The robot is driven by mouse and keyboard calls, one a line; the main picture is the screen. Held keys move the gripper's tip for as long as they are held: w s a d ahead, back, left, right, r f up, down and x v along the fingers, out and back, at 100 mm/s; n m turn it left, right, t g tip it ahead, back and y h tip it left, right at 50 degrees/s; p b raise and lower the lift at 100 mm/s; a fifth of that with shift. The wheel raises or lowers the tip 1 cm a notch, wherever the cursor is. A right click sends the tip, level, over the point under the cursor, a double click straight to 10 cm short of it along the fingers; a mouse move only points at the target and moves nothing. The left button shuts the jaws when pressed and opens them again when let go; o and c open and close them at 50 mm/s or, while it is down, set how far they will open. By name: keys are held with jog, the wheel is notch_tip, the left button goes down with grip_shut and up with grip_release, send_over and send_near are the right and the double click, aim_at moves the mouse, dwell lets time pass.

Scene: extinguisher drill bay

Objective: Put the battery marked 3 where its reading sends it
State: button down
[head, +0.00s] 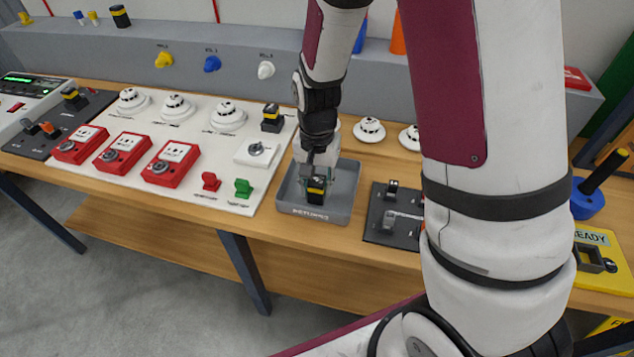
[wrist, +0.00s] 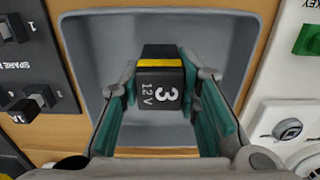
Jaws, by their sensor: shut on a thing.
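The battery marked 3 (wrist: 160,88) is black with a yellow band and reads "12 V" in the wrist view. My gripper (wrist: 160,100) is shut on it, with one teal finger pad on each side. In the head view the battery (head: 316,190) is at the grey tray (head: 345,212), held within the tray's outline by my gripper (head: 318,176). I cannot tell whether it touches the tray floor.
A white board (head: 240,205) with red call boxes, detectors and another battery (head: 272,118) lies left of the tray. A dark spare plate (head: 385,235) is close on its right. A yellow plate lettered "READY" (head: 592,238) is at far right, partly behind my arm.

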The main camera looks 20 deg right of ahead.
aim_at(317, 179)
jog(key=shift+f, duration=0.15)
jog(key=c, duration=1.2)
grip_release()
notch_tip(317, 179, up, 12)
jog(key=shift+f, duration=0.15)
jog(key=s+d+r+n+t, duration=0.1)
jog(key=s+r+n+t, duration=0.4)
jog(key=s+r, duration=1)
jog(key=shift+s+d+n, duration=0.25)
jog(key=shift+s+n, duration=0.85)
jog(key=shift+s, duration=0.25)
